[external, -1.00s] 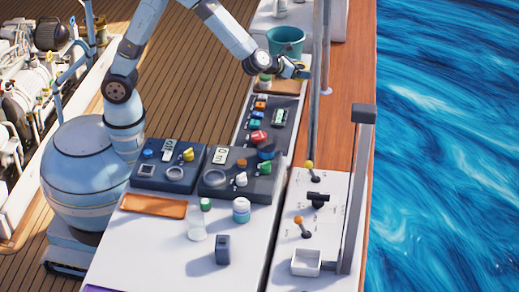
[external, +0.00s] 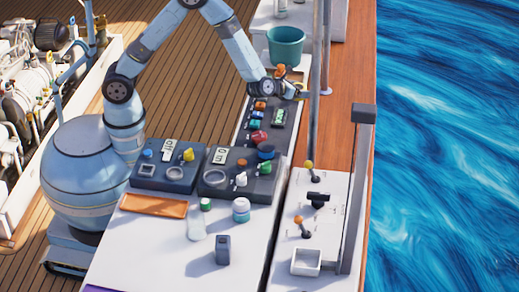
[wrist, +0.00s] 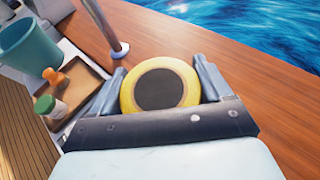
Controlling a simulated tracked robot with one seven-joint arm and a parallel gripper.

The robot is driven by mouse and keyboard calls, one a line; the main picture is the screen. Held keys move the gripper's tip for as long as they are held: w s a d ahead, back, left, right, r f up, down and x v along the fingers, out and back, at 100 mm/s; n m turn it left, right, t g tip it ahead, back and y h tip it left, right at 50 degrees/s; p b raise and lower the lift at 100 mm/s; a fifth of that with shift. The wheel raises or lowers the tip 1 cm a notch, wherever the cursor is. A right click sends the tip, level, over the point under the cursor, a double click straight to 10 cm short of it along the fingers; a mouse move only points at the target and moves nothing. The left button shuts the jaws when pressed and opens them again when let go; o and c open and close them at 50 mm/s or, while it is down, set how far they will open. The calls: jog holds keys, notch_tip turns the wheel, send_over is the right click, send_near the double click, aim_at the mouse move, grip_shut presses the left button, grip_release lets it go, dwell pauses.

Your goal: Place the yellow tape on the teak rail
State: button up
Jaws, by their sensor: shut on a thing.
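The yellow tape (wrist: 160,63) is a round yellow ring with a dark centre, held between the two fingers of my gripper (wrist: 158,72) in the wrist view. My gripper (external: 302,93) is shut on it; the tape is hardly discernible in the external view. The teak rail (external: 346,68) is the long reddish-brown plank along the water side. In the wrist view the teak rail (wrist: 240,65) lies beneath and beyond the tape. My gripper appears near the rail's inner edge in the external view. I cannot tell the gap between tape and rail.
A metal post (wrist: 108,28) rises near the rail's inner edge, close to my gripper. A teal bucket (external: 286,46) stands behind. The rail surface in view is mostly clear.

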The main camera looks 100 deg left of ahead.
notch_tip(320, 180, down, 3)
jog(key=shift+w+r, duration=0.1)
jog(key=shift+w, duration=0.05)
jog(key=w+a+f, duration=0.2)
jog(key=w+f, duration=0.2)
jog(key=w, duration=0.5)
send_over(333, 128)
notch_tip(333, 128, down, 6)
jog(key=shift+r, duration=0.15)
jog(key=shift+w+f, duration=0.1)
jog(key=shift+f, duration=0.25)
notch_tip(333, 128, down, 3)
jog(key=shift+r, duration=0.15)
jog(key=o, duration=1)
jog(key=shift+o, duration=0.2)
